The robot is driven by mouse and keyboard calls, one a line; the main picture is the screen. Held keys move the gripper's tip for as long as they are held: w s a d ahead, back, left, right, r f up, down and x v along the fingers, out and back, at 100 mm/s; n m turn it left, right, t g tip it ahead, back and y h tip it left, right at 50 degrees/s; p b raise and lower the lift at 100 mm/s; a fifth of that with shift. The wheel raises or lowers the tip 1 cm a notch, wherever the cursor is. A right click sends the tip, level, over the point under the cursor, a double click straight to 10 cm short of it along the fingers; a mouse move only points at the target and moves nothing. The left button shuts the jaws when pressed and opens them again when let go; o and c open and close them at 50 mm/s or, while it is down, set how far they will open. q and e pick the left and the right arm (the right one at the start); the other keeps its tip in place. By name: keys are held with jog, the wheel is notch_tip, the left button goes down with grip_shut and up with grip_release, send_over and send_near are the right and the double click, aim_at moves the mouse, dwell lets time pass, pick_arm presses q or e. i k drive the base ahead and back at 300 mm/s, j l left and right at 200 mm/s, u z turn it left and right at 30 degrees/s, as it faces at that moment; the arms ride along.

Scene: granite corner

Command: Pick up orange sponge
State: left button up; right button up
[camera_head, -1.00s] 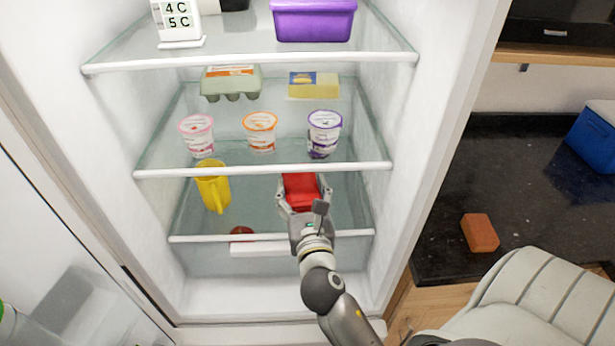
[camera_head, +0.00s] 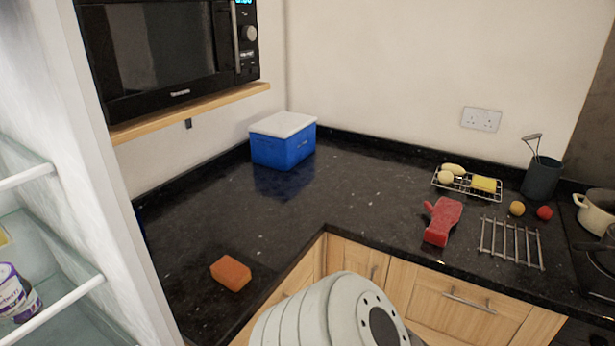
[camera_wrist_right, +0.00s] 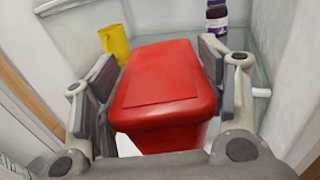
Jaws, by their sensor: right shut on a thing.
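The orange sponge (camera_head: 230,273) lies flat on the black granite counter (camera_head: 265,225), near its front left corner beside the fridge. My right gripper (camera_wrist_right: 160,62) shows in the right wrist view, shut on a red lidded box (camera_wrist_right: 165,90) that sits between its two fingers. The gripper and the box are inside the fridge, away from the sponge, and neither is in the head view. My left gripper is in neither view.
A blue cooler box (camera_head: 283,142) stands in the counter corner, with a microwave (camera_head: 165,50) on a shelf to its left. A red mitt-like item (camera_head: 442,220) and a metal rack (camera_head: 510,243) lie farther right. The counter around the sponge is clear.

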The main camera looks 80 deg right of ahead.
aim_at(233, 274)
jog(key=z, duration=1.1)
